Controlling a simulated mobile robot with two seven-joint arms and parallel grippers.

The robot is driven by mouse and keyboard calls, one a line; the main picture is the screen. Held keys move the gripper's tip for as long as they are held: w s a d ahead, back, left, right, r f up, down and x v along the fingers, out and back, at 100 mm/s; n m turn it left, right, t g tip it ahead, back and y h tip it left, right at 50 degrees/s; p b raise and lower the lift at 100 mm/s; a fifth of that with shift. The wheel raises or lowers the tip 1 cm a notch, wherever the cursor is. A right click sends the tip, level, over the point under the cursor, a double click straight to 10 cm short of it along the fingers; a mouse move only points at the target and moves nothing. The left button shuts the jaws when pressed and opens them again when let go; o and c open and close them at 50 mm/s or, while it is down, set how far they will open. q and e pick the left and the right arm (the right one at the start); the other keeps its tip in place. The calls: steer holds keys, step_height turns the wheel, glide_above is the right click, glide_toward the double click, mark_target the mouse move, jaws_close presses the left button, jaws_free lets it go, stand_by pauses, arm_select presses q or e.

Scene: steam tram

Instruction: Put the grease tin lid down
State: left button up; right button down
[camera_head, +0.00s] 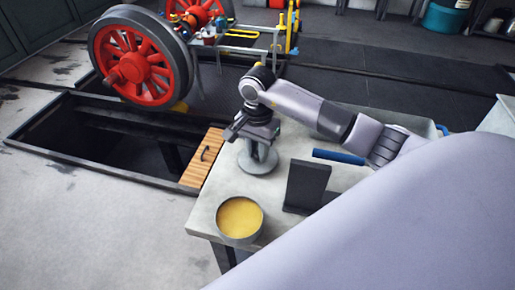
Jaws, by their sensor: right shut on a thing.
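The grease tin (241,218) stands open at the near left corner of the grey worktable, with yellow grease showing inside. My right gripper (257,133) points down above the table's left part, behind the tin. It is shut on what looks like the grease tin lid (259,163), a round grey piece with a stem-like middle. The fingertips partly hide the top of this piece. I cannot tell whether its lower edge touches the table. My left gripper is not in view.
A dark upright block (305,186) stands on the worktable (272,212), right of the tin. A blue bar (339,157) lies farther right. A wooden slatted board (204,158) adjoins the table's left side, beside an open floor pit (95,137). Red wheels (132,67) stand beyond.

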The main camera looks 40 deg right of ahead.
mark_target(257, 154)
steer(key=shift+f, duration=0.1)
steer(key=shift+f, duration=0.15)
steer(key=c, duration=0.9)
jaws_free()
steer(key=shift+c, duration=0.2)
steer(key=shift+r, duration=0.2)
step_height(257, 154, up, 12)
steer(key=b, duration=0.1)
steer(key=shift+s+a, duration=0.1)
